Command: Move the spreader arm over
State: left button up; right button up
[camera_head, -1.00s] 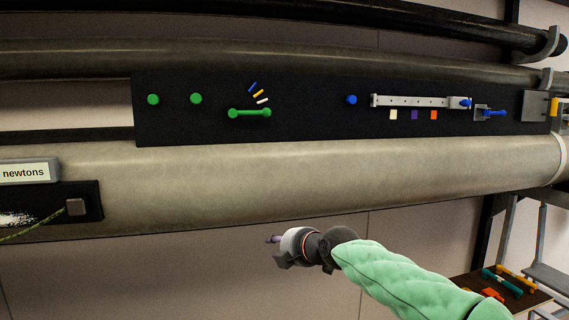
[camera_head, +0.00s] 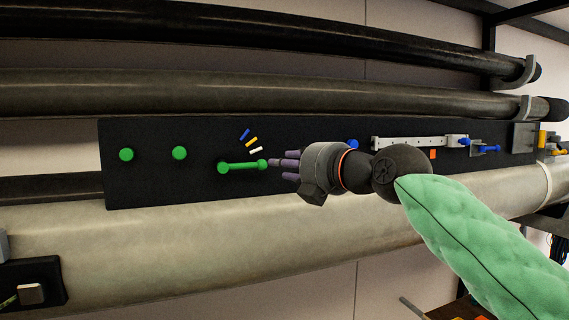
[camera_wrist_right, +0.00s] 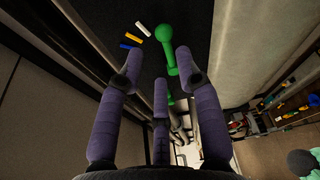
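The spreader arm, which I take to be the green bar with a round knob at each end (camera_head: 240,166), lies nearly level on the black panel (camera_head: 150,185). Its right knob is just left of my right gripper (camera_head: 279,166). In the right wrist view the green bar (camera_wrist_right: 170,50) stands ahead of the spread purple fingers of the right gripper (camera_wrist_right: 156,70). The fingers are apart and hold nothing; I cannot tell whether any touches the knob. My left gripper is in neither view.
Blue, yellow and white marks (camera_head: 251,141) fan out above the bar. Two green pegs (camera_head: 126,155) (camera_head: 179,153) are to its left. A grey slotted rail (camera_head: 410,143) and a blue-ended part (camera_head: 484,147) are to the right. Large tubes run above and below the panel.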

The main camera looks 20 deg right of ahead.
aim_at(264, 164)
jog(key=x, duration=0.2)
jog(key=p+x, duration=0.1)
jog(key=x, duration=0.4)
jog(key=shift+f+p, duration=0.35)
jog(key=shift+w+a+r+p, duration=0.15)
jog(key=shift+w+a+p, duration=0.05)
jog(key=shift+p, duration=0.25)
jog(key=shift+s+d, duration=0.1)
jog(key=shift+s, duration=0.1)
jog(key=c, duration=0.4)
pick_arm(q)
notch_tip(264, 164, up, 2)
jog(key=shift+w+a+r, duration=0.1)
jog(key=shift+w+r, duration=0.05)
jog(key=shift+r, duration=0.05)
pick_arm(e)
jog(key=shift+w, duration=0.1)
jog(key=shift+c, duration=0.6)
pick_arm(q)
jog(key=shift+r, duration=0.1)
